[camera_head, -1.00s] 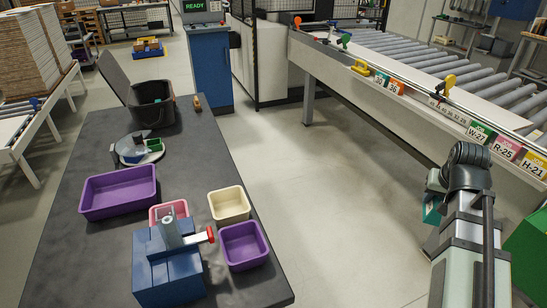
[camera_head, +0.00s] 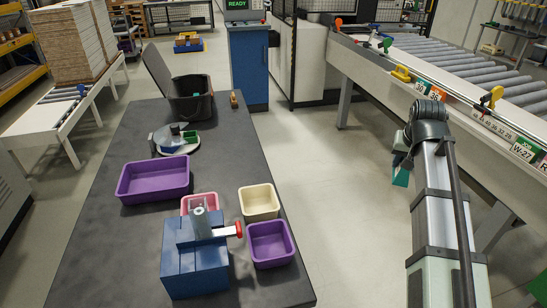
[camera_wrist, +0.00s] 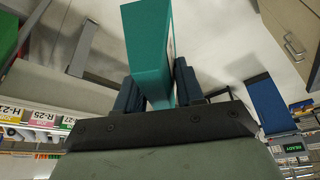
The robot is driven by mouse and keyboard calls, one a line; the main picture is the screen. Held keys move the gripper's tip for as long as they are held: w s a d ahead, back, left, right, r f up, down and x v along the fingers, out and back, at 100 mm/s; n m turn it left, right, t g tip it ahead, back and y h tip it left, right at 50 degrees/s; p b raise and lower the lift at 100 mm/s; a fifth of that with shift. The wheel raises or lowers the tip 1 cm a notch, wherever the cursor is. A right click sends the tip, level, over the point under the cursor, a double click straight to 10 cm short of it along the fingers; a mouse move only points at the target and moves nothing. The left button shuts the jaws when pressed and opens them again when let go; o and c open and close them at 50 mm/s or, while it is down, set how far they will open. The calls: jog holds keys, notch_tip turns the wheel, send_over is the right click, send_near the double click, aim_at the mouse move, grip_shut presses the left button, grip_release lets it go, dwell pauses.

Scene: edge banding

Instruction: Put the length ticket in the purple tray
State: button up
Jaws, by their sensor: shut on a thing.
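My gripper (camera_head: 401,160) is shut on a teal block-like ticket (camera_head: 401,178), held in the air between the table and the conveyor. In the wrist view the teal ticket (camera_wrist: 147,45) stands between the two dark fingers (camera_wrist: 160,88); a pale label shows edge-on at its right side, and its print cannot be read. A wide purple tray (camera_head: 153,194) lies on the dark table's left side. A smaller, square purple tray (camera_head: 270,262) sits near the table's right edge. Both look empty and are well left of my gripper.
A cream tray (camera_head: 260,214), a pink tray (camera_head: 187,205) and a blue block fixture (camera_head: 193,270) with a red-tipped lever crowd the small purple tray. A black bin (camera_head: 189,109) and a round stand (camera_head: 160,149) are farther back. The conveyor rail (camera_head: 470,112) runs at right.

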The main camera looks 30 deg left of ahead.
jog(key=a+n, duration=0.2)
jog(key=a, duration=2.1)
jog(key=n+g+y, duration=0.1)
jog(key=n+y, duration=0.1)
jog(key=n, duration=0.3)
send_over(142, 187)
jog(key=s+d, duration=0.2)
jog(key=f, duration=0.1)
jog(key=shift+w+a+f, duration=0.1)
jog(key=shift+f, duration=3.7)
jog(key=shift+w+a+f, duration=0.1)
jog(key=shift+f, duration=3.7)
jog(key=shift+f, duration=0.1)
jog(key=o, duration=1)
